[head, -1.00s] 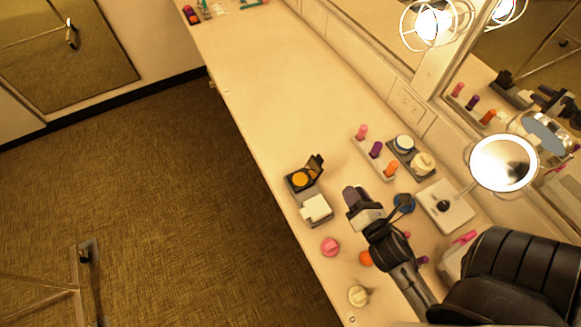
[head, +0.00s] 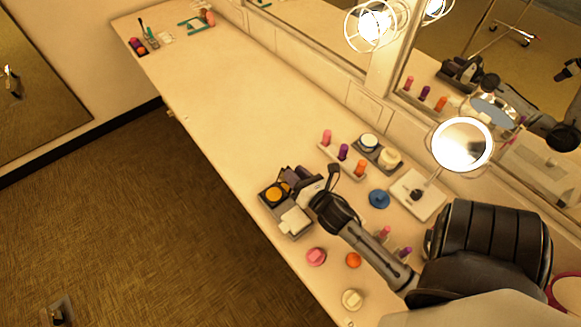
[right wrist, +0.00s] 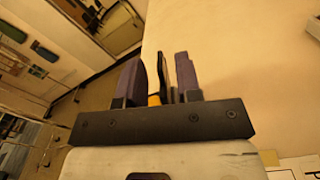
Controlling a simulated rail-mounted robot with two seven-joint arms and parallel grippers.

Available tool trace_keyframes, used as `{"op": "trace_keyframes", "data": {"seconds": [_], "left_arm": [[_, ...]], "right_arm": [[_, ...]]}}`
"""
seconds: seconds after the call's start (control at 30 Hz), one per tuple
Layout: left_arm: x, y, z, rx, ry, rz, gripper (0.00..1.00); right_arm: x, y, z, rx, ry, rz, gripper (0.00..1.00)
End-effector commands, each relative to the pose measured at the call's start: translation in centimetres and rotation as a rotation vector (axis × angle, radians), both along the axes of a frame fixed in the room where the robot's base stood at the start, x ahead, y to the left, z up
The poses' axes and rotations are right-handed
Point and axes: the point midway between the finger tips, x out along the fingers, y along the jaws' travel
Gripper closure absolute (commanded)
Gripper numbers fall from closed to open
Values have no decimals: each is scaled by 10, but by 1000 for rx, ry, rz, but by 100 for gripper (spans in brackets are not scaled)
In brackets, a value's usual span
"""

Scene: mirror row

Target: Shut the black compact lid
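The black compact (head: 268,198) lies near the front edge of the counter, with a round orange-yellow pan inside. Its lid stands up, partly hidden behind my fingers in the head view. My right gripper (head: 300,178) is at the lid side of the compact. In the right wrist view, the two fingers of my right gripper (right wrist: 160,80) are apart. I see a gap beside the lid; contact is unclear. My left gripper is not in view.
A white block (head: 295,221) sits beside the compact. Pink (head: 316,256), orange (head: 353,260) and blue (head: 379,198) round items lie near my right arm. A lipstick rack (head: 343,160) and lit round mirror (head: 462,144) stand behind. The counter's far left is largely clear.

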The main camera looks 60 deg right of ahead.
Motion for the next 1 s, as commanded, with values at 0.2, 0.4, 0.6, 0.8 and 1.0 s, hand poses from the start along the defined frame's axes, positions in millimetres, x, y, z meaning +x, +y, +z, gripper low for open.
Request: {"op": "trace_keyframes", "data": {"seconds": [0.2,0.4,0.6,0.8,1.0], "left_arm": [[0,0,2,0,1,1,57],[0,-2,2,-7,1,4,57],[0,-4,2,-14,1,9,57],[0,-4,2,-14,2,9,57],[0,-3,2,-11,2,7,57]], "right_arm": [[18,-7,0,1,-1,1,68],[23,-9,0,1,0,0,68],[23,-9,0,1,0,0,68],[23,-9,0,1,0,0,83],[23,-9,0,1,0,0,100]]}}
